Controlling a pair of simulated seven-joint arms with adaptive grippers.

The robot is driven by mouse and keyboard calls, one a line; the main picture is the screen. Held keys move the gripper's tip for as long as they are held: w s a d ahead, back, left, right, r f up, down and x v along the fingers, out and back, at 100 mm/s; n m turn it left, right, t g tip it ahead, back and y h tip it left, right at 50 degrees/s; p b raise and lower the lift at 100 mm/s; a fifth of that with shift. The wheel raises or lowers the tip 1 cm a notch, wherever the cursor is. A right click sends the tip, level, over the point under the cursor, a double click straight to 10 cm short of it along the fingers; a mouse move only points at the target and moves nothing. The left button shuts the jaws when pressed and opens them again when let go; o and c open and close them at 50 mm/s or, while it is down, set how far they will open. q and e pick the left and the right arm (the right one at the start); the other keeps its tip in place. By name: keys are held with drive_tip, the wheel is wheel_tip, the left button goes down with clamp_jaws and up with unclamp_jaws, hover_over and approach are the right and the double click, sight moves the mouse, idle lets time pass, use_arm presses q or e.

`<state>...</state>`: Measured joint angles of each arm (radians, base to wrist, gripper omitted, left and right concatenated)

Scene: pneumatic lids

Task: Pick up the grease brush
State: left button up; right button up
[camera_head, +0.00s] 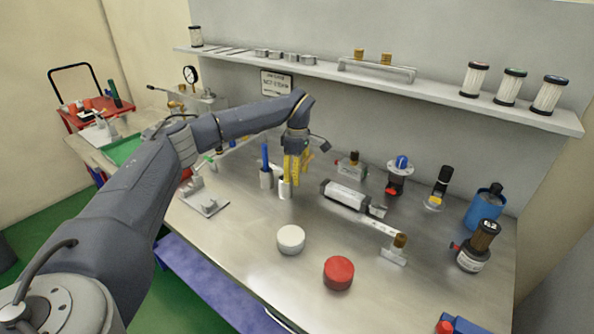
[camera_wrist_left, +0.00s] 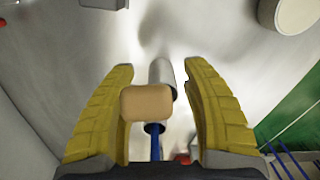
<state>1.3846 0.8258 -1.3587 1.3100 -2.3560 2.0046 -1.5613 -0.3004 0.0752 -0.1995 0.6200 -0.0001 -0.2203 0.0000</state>
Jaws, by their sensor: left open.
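My left gripper (camera_head: 295,170) has yellow fingers pointing down over a pale cup (camera_head: 285,188) on the bench. In the left wrist view, the open fingers (camera_wrist_left: 158,66) stand on either side of a tan, rounded block (camera_wrist_left: 146,103). It looks like the top of the grease brush's handle, seen end-on; the brush's lower part is hidden. Neither finger visibly touches it. A grey cylinder (camera_wrist_left: 161,75) shows just behind the block. A second cup (camera_head: 266,179) with a blue handle (camera_head: 265,156) stands close by on the left. My right gripper is not in view.
A white lid (camera_head: 290,238) and a red lid (camera_head: 338,272) lie at the front. A grey cylinder unit (camera_head: 345,195) lies to the right. Bottles and fittings, including a blue canister (camera_head: 483,208), stand farther right. A shelf (camera_head: 430,88) runs along the wall.

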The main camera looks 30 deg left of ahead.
use_arm(q)
drive_tip(key=shift+f, duration=0.6)
drive_tip(key=shift+c, duration=0.5)
clamp_jaws()
